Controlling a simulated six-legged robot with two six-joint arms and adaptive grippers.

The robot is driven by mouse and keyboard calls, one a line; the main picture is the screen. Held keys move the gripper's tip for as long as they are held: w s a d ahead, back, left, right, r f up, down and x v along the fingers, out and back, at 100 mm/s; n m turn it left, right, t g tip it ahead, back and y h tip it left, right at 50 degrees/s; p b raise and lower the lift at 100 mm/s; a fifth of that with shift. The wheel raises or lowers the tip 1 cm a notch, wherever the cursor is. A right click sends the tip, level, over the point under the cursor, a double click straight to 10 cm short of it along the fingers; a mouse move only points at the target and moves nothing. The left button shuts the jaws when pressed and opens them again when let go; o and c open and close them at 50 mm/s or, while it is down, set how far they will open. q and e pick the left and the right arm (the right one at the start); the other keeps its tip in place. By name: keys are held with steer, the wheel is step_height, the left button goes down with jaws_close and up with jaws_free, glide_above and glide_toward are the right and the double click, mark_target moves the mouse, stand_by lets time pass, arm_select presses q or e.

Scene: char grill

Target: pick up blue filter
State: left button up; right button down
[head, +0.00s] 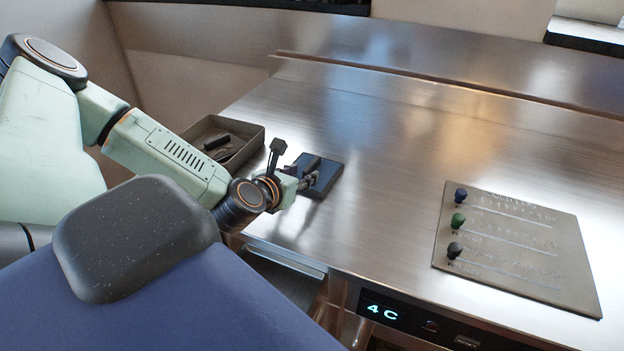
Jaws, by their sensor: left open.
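A dark blue-black flat square block (328,181) lies on the steel counter near its left front part. My left gripper (313,177) is at this block, over its left side, with its jaws open. The fingers hide part of the block, and I cannot tell whether they touch it. A small blue knob-like piece (460,195) stands at the top left of a grey panel (520,278) at the right. It is well apart from my left gripper. I cannot tell from its shape which blue piece is the filter. My right gripper is not in view.
A green piece (458,221) and a dark piece (454,250) stand below the blue one on the panel. An open grey tray (252,146) with dark items sits behind my left wrist. The steel counter (400,150) is clear between block and panel. A display (382,312) reads 4C.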

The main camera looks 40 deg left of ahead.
arm_select(q)
steer(key=shift+b+x, duration=0.55)
steer(key=shift+x, duration=0.55)
steer(key=shift+s, duration=0.1)
steer(key=shift+c, duration=0.5)
steer(key=c, duration=0.6)
jaws_close()
